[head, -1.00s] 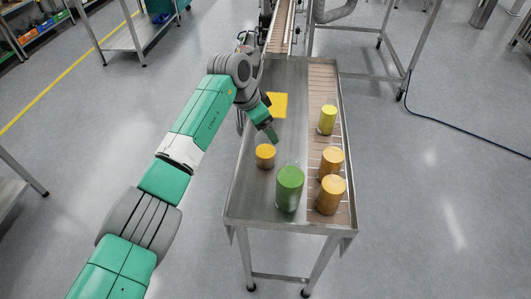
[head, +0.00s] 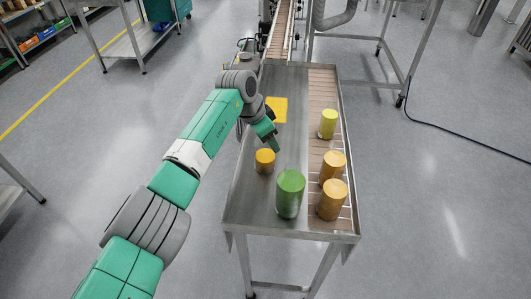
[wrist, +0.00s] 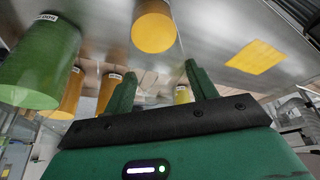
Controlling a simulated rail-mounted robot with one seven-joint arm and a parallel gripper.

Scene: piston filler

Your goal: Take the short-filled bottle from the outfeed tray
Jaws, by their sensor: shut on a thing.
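The outfeed tray (head: 240,205) is a long metal table. On it stand a short orange cylinder (head: 265,161), a large green one (head: 290,194), a yellow one (head: 328,124) and two taller orange ones (head: 333,166) (head: 333,199). I cannot tell which is the short-filled bottle. My gripper (head: 277,150) is low over the tray, close behind and right of the short orange cylinder. In the wrist view, its green fingers (wrist: 160,75) are apart, and the short orange cylinder (wrist: 153,28) shows beyond the tips. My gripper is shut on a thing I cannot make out.
A yellow square (head: 277,110) lies on the tray's left half. A slatted strip (head: 322,90) runs along its right side, under the yellow and taller orange cylinders. A conveyor (head: 281,30) meets the back end. The tray's front left corner is bare.

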